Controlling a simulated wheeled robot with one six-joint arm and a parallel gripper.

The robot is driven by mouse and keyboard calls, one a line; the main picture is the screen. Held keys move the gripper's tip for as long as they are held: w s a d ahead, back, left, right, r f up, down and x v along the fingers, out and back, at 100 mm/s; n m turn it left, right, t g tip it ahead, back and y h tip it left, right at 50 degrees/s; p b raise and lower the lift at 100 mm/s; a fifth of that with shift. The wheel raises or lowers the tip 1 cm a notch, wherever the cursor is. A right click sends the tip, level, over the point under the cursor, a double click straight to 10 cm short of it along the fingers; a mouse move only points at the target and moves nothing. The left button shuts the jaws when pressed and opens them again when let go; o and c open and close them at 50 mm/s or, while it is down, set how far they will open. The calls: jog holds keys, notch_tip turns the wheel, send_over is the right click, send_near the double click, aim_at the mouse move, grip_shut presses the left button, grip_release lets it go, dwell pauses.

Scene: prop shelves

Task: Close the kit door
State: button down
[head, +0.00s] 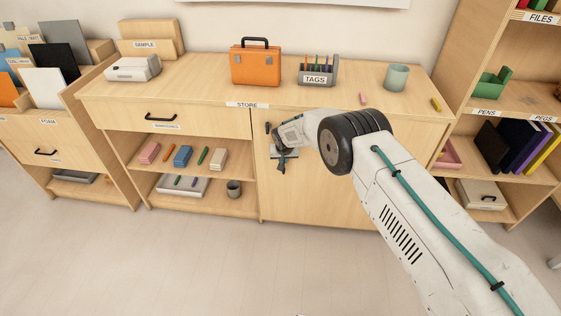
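A plain wooden door (315,195) fills the right half of the middle cabinet, below the STORE label. No label reading "kit" is visible on it. The door looks flush or nearly flush with the cabinet front; I cannot tell whether a small gap remains. A small dark piece, perhaps its handle (268,128), shows near its upper left edge. My gripper (280,155) is in front of the door's upper left part, close to that dark piece. My arm hides the door's upper right. The fingers are too small and foreshortened to show whether they are open, or touching the door.
An orange case (256,66), a TAGS holder (317,72) and a cup (396,77) stand on the cabinet top. A drawer (172,118) and open shelves (210,205) with small items lie left of the door. The floor (170,265) in front is clear.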

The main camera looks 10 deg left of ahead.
jog(key=shift+w+r, duration=0.2)
jog(key=shift+w, duration=0.1)
jog(key=c, duration=1.5)
grip_release()
jog(key=shift+f, duration=0.15)
jog(key=shift+s, duration=0.1)
jog(key=shift+v, duration=3.9)
